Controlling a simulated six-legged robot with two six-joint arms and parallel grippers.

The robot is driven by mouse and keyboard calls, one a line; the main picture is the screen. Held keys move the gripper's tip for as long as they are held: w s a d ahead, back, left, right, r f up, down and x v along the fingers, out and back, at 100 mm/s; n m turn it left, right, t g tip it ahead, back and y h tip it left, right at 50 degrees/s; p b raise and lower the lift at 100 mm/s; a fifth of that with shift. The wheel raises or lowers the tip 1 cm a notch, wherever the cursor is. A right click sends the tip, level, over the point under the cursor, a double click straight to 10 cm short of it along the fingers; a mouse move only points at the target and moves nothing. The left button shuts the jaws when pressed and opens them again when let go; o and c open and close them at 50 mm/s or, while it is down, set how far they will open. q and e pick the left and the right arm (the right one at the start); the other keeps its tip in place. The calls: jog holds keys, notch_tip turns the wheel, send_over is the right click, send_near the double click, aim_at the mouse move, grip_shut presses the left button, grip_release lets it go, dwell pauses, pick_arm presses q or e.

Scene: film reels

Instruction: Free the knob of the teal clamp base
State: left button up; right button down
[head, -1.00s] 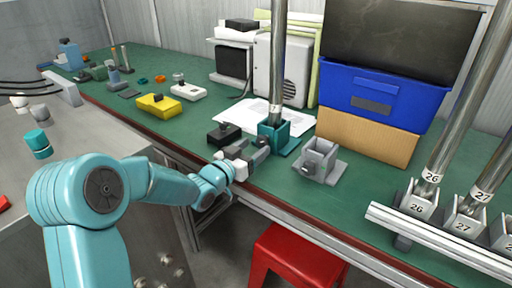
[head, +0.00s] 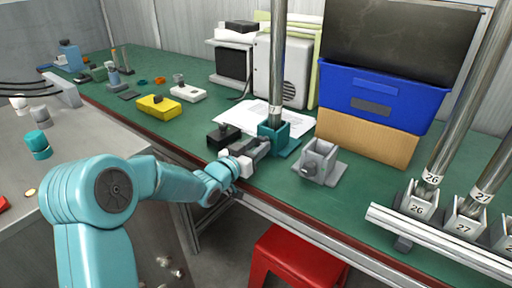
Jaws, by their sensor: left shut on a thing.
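The teal clamp base (head: 283,141) stands on the green bench near its front edge, with a shiny metal pole (head: 278,70) upright in it. My left gripper (head: 257,150) reaches in from the left at the front of the teal base. It is shut at the base's near left side, where the knob is hidden by the fingers. A grey clamp base (head: 318,161) with its own knob stands to the right, empty. My right gripper is not in view.
A blue bin (head: 381,96) rests on a cardboard box (head: 366,139) behind. Numbered poles stand in a rail (head: 440,238) at right. A red stool (head: 296,258) stands below the bench edge.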

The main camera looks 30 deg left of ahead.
pick_arm(q)
jog(key=n, duration=0.3)
jog(key=shift+n, duration=1.6)
jog(key=o, duration=1.1)
jog(key=shift+c, duration=0.2)
jog(key=s+a+p, duration=0.1)
jog(key=s, duration=1.5)
jog(key=shift+s+a, duration=0.15)
jog(key=shift+s, duration=0.05)
